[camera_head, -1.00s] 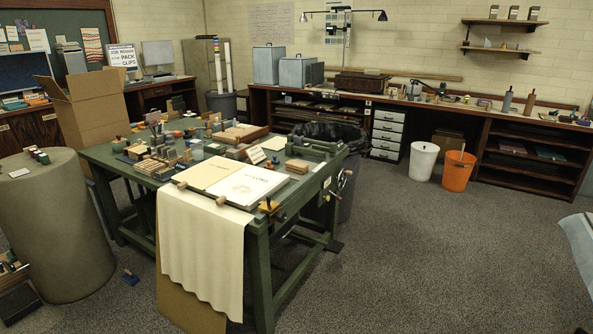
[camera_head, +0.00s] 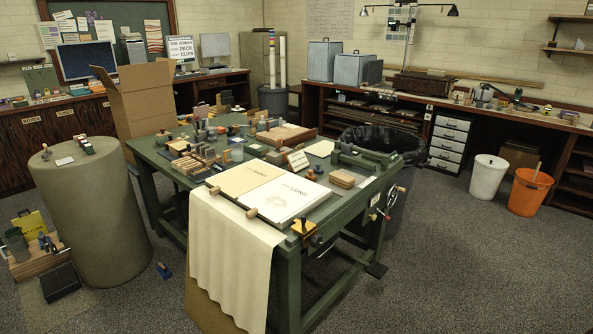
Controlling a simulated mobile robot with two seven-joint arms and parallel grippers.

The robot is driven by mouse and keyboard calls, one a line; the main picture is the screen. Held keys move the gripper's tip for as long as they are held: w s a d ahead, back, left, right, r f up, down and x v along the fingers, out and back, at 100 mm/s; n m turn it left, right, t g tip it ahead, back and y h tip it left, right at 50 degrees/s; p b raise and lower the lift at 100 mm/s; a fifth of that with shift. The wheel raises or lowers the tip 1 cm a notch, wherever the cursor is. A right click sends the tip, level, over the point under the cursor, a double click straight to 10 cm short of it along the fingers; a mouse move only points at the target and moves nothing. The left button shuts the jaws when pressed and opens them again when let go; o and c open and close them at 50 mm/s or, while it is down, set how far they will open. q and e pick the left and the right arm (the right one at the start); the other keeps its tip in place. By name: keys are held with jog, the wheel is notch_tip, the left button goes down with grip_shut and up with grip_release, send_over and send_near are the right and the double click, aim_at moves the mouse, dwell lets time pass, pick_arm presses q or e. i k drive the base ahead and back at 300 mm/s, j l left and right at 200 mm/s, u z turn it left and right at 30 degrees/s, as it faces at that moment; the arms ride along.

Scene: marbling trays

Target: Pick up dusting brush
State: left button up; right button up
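I cannot pick out the dusting brush for certain in the head view. A small blue object (camera_head: 164,271) lies on the carpet between the round grey-brown pedestal and the green table; it is too small to tell what it is. Many small tools and wooden blocks (camera_head: 194,160) crowd the left part of the green worktable (camera_head: 290,262), and a brush among them cannot be made out. Neither of my grippers is in view.
The round pedestal (camera_head: 95,215) stands left of the table, with a low wooden stand (camera_head: 38,262) beside it. An open cardboard box (camera_head: 140,105) is behind. A white bin (camera_head: 487,177) and an orange bin (camera_head: 528,191) stand right. Carpet at front right is clear.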

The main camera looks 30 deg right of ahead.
aim_at(343, 180)
jog(key=i+l+u, duration=0.1)
jog(key=l, duration=0.3)
jog(key=i+l+u, duration=0.1)
jog(key=l, duration=0.25)
jog(key=i+l, duration=0.2)
jog(key=l, duration=0.2)
jog(key=i+l+u, duration=0.15)
jog(key=l, duration=0.25)
jog(key=i+l+u, duration=0.1)
jog(key=l, duration=0.3)
